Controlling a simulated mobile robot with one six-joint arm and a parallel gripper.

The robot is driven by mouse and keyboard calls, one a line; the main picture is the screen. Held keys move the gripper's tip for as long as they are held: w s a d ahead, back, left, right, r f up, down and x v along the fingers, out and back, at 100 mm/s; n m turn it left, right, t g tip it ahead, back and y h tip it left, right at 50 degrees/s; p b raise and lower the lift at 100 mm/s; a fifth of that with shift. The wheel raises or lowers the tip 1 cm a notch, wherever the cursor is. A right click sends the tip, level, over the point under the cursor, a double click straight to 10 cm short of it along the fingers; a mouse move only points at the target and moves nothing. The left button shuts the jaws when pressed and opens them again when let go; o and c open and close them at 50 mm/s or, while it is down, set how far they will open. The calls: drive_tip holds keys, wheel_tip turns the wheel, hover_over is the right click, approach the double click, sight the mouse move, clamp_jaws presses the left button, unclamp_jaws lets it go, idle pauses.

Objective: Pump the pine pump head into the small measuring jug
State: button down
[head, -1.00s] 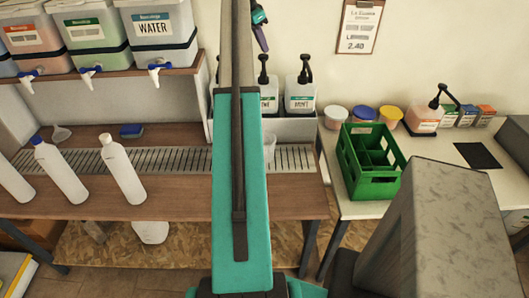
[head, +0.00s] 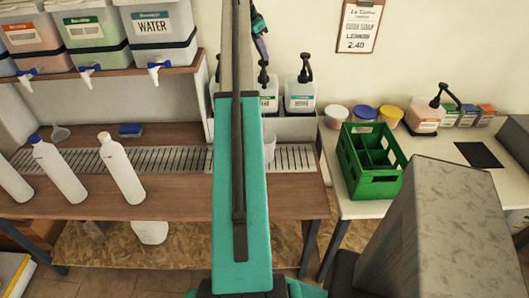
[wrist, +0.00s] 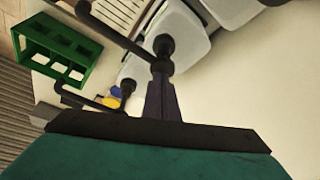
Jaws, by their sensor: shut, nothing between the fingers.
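The pine pump bottle (head: 269,99) stands at the back of the counter, its label partly hidden by my arm. Its black pump head (head: 263,74) sticks up beside the arm. The mint bottle (head: 300,97) with its own black pump stands to its right. My gripper (head: 263,55) is shut and empty, pointing down just above the pine pump head. In the wrist view the closed fingers (wrist: 162,80) end at a black pump head (wrist: 164,45); I cannot tell whether they touch. A clear jug (head: 270,146) shows partly behind my arm on the drip grating.
A green crate (head: 370,160) and tubs with coloured lids (head: 363,113) stand on the right table. White bottles (head: 122,170) stand on the left counter. Drums with taps (head: 158,40) line the shelf at upper left.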

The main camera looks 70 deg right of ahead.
drive_tip(key=shift+f, duration=0.7)
drive_tip(key=shift+r+p, duration=1.15)
drive_tip(key=shift+r, duration=1.4)
drive_tip(key=shift+f, duration=0.1)
drive_tip(key=shift+f+b, duration=0.75)
drive_tip(key=shift+f, duration=1.75)
drive_tip(key=shift+r, duration=0.1)
drive_tip(key=shift+r+p, duration=1.3)
drive_tip(key=shift+r, duration=1.2)
